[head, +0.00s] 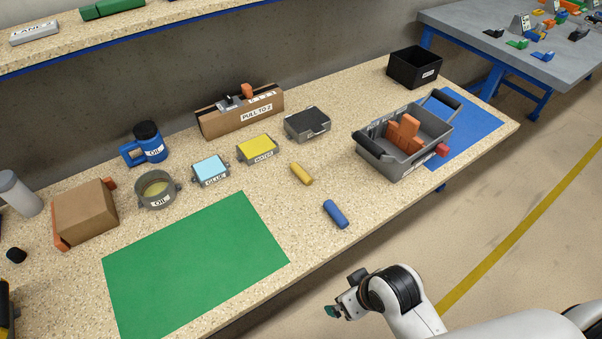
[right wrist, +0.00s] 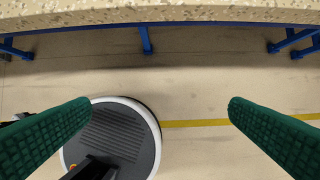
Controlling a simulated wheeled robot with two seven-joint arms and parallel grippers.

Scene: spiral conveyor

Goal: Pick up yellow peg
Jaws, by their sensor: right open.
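The yellow peg (head: 301,173) lies on its side on the speckled table, near the middle of the head view. A blue peg (head: 336,214) lies apart from it, closer to the table's front edge. At the head view's lower left edge, a dark and yellow part shows, too cut off to identify. My left gripper is not clearly visible.
Yellow (head: 257,149), light-blue (head: 211,170) and dark (head: 307,124) boxes stand behind the pegs. A green mat (head: 195,265) lies front left. The table around the pegs is clear.

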